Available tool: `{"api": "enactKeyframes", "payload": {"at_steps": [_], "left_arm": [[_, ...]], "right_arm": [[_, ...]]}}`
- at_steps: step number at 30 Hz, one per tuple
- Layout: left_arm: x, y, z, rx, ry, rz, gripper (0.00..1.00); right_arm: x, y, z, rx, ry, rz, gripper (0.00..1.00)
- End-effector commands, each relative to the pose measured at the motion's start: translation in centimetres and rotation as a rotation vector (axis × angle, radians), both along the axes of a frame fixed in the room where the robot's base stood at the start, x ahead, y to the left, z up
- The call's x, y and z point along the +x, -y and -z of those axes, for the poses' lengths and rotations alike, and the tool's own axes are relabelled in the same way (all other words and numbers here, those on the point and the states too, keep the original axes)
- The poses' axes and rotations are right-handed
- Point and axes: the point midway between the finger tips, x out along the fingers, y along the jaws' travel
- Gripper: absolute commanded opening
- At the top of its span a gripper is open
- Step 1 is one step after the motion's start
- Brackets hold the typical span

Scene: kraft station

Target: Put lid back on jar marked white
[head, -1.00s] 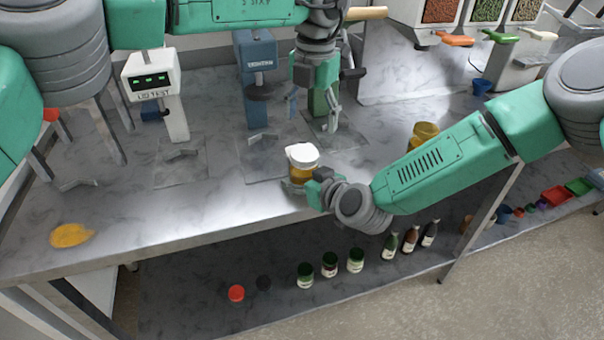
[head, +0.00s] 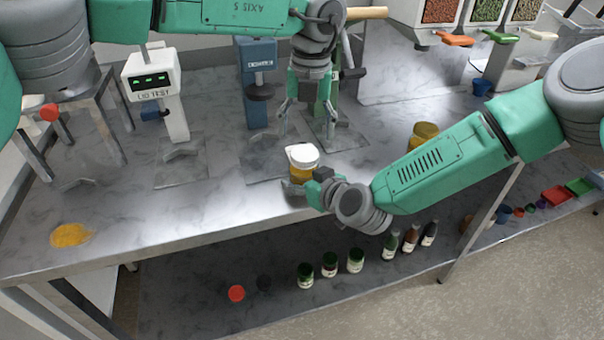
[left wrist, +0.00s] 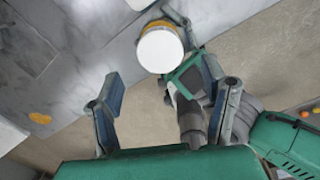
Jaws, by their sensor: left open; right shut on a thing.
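A jar with amber contents (head: 301,172) stands upright near the front edge of the bench, with a white lid (head: 303,156) over its top. I cannot tell whether the lid is fully seated. My right gripper (head: 308,187) is shut on the jar, low on its side. My left gripper (head: 309,115) is open and empty, pointing down above and behind the jar. In the left wrist view the white lid (left wrist: 160,49) shows as a round disc beyond my open fingers (left wrist: 172,84), apart from them; it hides most of the jar.
A yellow patch (head: 71,235) lies at the left front. A yellow jar (head: 424,134) stands to the right. Several small jars and bottles (head: 330,264) are on the lower shelf.

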Motion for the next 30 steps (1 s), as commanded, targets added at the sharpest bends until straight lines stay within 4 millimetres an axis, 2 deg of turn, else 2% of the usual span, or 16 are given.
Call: {"api": "enactKeyframes", "payload": {"at_steps": [3, 10, 15, 23, 27, 30], "left_arm": [[0.1, -0.1, 2.1, 0.001, -0.002, 0.001, 0.67], [0.2, -0.2, 5.0, 0.001, 0.0, 0.001, 0.67], [0.2, -0.2, 5.8, 0.0, 0.001, 0.001, 0.67], [0.3, -0.2, 5.8, 0.0, 0.001, 0.001, 0.67], [0.3, -0.2, 5.8, 0.0, 0.001, 0.001, 0.17], [0.3, -0.2, 5.8, -0.001, 0.001, 0.002, 0.15]], "right_arm": [[-0.1, 0.1, 0.3, -0.003, -0.006, 0.0, 0.0], [-0.1, 0.1, 0.3, -0.003, -0.007, -0.001, 0.0], [-0.1, 0.1, 0.3, -0.003, -0.007, -0.001, 0.0], [-0.2, 0.1, 0.3, -0.003, -0.007, -0.001, 0.0], [-0.2, 0.1, 0.3, -0.003, -0.007, -0.001, 0.0], [-0.2, 0.1, 0.3, -0.003, -0.007, -0.001, 0.0]]}}
